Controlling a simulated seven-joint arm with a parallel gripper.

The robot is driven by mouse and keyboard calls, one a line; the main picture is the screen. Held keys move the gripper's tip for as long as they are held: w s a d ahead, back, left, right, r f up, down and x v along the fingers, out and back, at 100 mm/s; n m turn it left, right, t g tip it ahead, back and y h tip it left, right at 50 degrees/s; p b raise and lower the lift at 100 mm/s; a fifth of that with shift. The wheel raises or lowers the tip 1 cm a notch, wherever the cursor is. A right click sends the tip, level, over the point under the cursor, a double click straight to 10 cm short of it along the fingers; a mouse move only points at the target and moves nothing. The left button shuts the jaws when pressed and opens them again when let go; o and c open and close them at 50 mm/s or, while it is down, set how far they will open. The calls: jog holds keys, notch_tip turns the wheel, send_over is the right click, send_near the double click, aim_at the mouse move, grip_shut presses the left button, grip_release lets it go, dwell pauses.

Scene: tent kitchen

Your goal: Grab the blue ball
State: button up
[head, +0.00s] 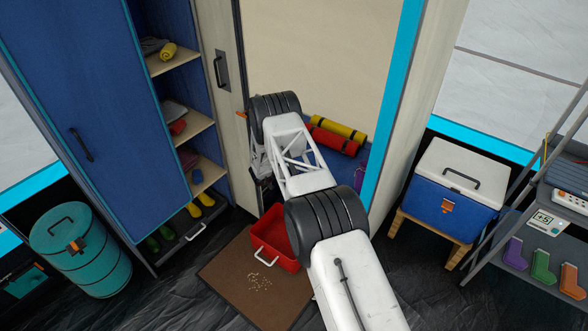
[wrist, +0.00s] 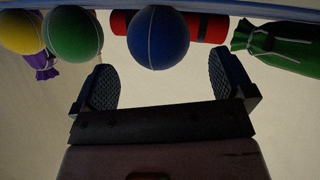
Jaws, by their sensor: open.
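The blue ball (wrist: 158,38) is at the top middle of the wrist view, beyond and between my two black fingertips. My gripper (wrist: 165,84) is open and its jaws are empty. The fingertips are on either side of the ball's line, apart from it. In the head view the ball is not visible and my arm hides most of that spot.
A green ball (wrist: 74,36) and a yellow ball (wrist: 22,32) are left of the blue ball. A red roll (wrist: 207,27) is behind it, a green bag (wrist: 270,38) to its right, a purple bag (wrist: 40,66) at left. In the head view, a red crate (head: 274,240) sits below.

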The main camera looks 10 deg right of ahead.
jog(key=shift+d, duration=0.15)
jog(key=shift+x, duration=2.55)
jog(key=shift+f, duration=0.1)
jog(key=c, duration=1)
jog(key=shift+r, duration=0.2)
jog(key=shift+r, duration=1.4)
jog(key=shift+s+r, duration=0.2)
jog(key=shift+s, duration=0.05)
jog(key=s, duration=0.5)
jog(key=s+r, duration=0.1)
jog(key=s, duration=0.9)
jog(key=shift+s+r, duration=0.2)
jog(key=shift+s, duration=0.05)
